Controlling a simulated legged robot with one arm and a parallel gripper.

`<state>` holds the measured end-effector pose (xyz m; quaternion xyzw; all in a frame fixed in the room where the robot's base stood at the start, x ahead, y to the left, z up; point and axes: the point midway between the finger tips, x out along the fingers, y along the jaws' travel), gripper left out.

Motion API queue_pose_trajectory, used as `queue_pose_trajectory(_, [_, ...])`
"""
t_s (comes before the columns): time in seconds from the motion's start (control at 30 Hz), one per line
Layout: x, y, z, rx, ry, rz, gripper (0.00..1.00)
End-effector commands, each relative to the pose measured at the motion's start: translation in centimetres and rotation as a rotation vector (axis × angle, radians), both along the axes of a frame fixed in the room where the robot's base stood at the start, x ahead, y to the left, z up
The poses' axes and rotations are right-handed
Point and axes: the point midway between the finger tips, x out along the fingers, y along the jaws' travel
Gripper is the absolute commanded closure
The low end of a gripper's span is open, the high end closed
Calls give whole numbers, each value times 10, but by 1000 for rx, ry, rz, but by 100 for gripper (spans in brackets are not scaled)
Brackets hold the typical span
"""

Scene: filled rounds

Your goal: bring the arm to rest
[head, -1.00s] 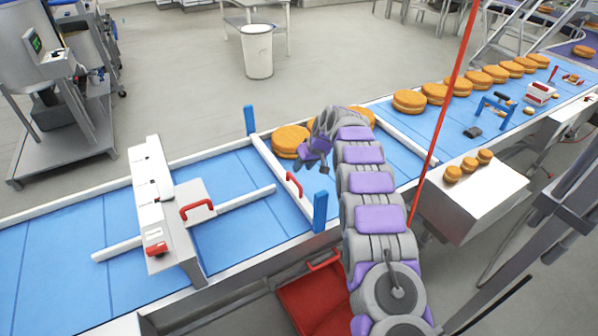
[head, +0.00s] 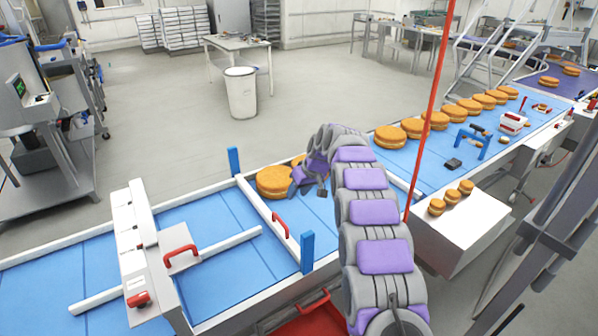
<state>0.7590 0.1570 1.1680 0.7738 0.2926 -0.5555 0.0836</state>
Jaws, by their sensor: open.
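My arm, grey with purple pads, rises from the bottom of the head view and bends over the blue conveyor (head: 207,219). My gripper (head: 308,192) hangs at its end, pointing down and left, open with nothing seen between its fingers. It is just right of a round filled cake (head: 272,183) on the belt; whether they touch cannot be told. Another round is partly hidden behind my arm.
A white gate with a red handle (head: 281,226) and blue posts stands left of my gripper. A white box machine (head: 141,258) straddles the belt. Several rounds (head: 390,137) line the belt at right. Small rounds (head: 451,197) sit on a white box.

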Motion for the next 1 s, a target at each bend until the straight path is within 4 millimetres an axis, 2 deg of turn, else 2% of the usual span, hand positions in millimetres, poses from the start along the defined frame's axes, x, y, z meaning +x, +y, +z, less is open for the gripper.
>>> queue_pose_trajectory(0.17, [-6, -2, 5, -2, 8, -7, 58])
queue_pose_trajectory(0.27, [-19, -8, 14, -9, 26, -25, 58])
queue_pose_trajectory(0.37, [-41, -16, 28, -19, 54, -51, 58])
queue_pose_trajectory(0.67, [-121, -43, 61, -64, 144, -136, 58])
queue_pose_trajectory(1.0, [-232, -74, 79, -129, 242, -233, 58])
